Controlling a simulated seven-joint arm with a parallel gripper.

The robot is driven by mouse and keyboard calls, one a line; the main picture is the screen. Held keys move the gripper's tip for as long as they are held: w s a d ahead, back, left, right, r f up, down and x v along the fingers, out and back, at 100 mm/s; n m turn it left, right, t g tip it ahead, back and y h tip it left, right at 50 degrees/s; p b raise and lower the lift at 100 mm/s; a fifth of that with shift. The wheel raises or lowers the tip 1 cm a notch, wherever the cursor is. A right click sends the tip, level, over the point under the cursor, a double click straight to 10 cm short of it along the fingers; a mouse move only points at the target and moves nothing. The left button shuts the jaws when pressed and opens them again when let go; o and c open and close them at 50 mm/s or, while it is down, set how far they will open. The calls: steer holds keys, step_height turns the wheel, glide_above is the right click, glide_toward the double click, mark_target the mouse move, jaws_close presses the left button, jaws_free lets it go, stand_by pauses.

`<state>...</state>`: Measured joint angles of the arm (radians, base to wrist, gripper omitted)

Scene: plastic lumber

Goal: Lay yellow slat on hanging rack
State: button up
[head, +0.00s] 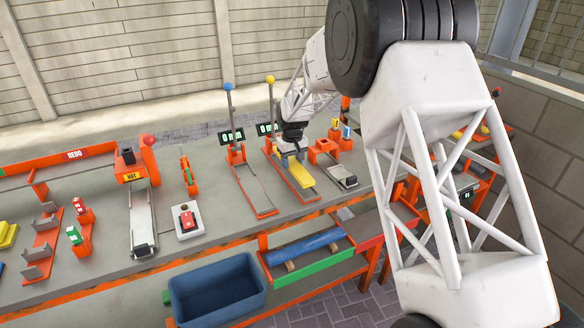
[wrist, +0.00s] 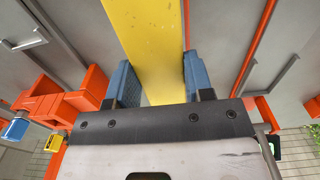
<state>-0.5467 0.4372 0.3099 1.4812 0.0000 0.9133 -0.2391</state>
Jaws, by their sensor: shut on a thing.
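The yellow slat (head: 301,174) is at an orange-edged grey measuring bed (head: 309,201) with a yellow-topped post, on the bench. I cannot tell if it rests on the bed or is just above it. My gripper (head: 292,153) is shut on the slat near its far end. In the wrist view, the slat (wrist: 152,35) runs between the two blue fingers of my gripper (wrist: 158,82). No part is clearly labelled as the hanging rack. A tray-like rack (head: 315,263) with orange and green edges, holding a blue pipe, is below the bench's front edge.
A similar bed (head: 254,193) with a blue-topped post stands to the left. A small orange fixture (head: 323,149) is close on the right. A blue bin (head: 216,292) sits below the bench front. An orange stand with grey brackets (head: 43,243) is at the left.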

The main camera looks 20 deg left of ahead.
steer(key=s+d, duration=0.2)
steer(key=s, duration=0.2)
steer(key=s+d+r, duration=0.1)
steer(key=s+d, duration=0.2)
steer(key=s, duration=0.2)
steer(key=s+d, duration=0.3)
steer(key=s, duration=0.1)
steer(key=shift+s+d+r, duration=0.1)
steer(key=shift+s+r, duration=0.15)
steer(key=shift+s, duration=0.15)
stand_by(0.4)
steer(key=shift+w+d+m, duration=0.3)
steer(key=shift+w+d, duration=0.1)
steer(key=shift+d, duration=0.05)
steer(key=w+d+m, duration=1.1)
steer(key=d+m, duration=0.1)
steer(key=d, duration=0.4)
steer(key=w+d+f+m, duration=0.2)
steer(key=d+f+m, duration=0.3)
steer(key=d+f, duration=0.4)
steer(key=shift+w, duration=0.3)
steer(key=shift+f, duration=0.2)
steer(key=shift+f, duration=4.2)
